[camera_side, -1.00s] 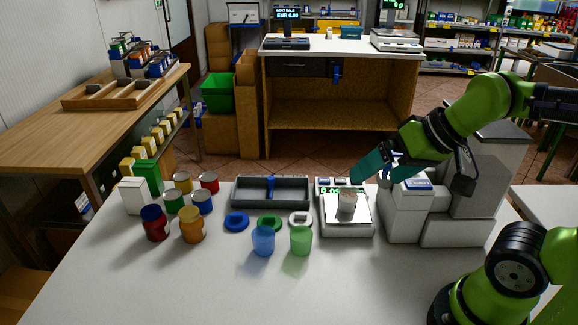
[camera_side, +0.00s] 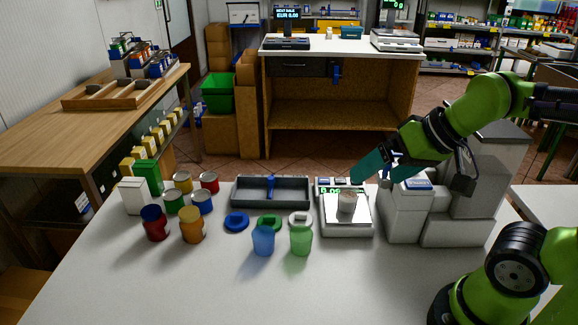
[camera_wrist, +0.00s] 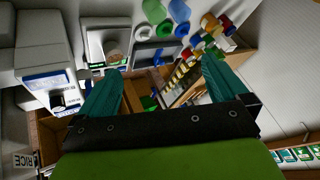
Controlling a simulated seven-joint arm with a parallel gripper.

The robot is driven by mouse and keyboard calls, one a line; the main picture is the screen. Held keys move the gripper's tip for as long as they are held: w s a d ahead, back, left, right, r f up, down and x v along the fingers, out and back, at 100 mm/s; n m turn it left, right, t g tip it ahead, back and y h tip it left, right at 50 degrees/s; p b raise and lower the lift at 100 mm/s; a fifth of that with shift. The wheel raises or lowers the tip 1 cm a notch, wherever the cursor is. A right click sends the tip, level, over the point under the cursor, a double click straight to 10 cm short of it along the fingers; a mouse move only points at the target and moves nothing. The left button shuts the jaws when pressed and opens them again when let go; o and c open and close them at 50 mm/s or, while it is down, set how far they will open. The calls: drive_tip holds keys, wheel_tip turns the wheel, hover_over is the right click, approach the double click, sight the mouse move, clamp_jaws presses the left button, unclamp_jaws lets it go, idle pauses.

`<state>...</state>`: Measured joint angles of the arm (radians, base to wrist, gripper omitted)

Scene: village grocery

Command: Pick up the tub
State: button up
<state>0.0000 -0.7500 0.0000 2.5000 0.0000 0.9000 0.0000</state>
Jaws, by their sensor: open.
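A small whitish tub (camera_side: 346,203) stands upright on the scale (camera_side: 345,229), which also shows in the wrist view with the tub (camera_wrist: 114,57) on it. A blue tub (camera_side: 263,241) and a green tub (camera_side: 301,241) stand apart on the white table in front of the lids. They also show at the top of the wrist view, the green tub (camera_wrist: 155,11) beside the blue tub (camera_wrist: 179,11). My gripper (camera_side: 366,172) hangs above and behind the scale, clear of the tubs. In the wrist view my gripper's (camera_wrist: 161,65) teal fingers are spread wide with nothing between them.
A blue lid (camera_side: 236,223), green lid (camera_side: 268,223) and white lid (camera_side: 301,218) lie before a grey divided tray (camera_side: 294,205). Several jars and cans cluster left. A white machine (camera_side: 407,226) stands right of the scale.

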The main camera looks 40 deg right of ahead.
idle(0.4)
drive_tip(key=shift+c, duration=1.4)
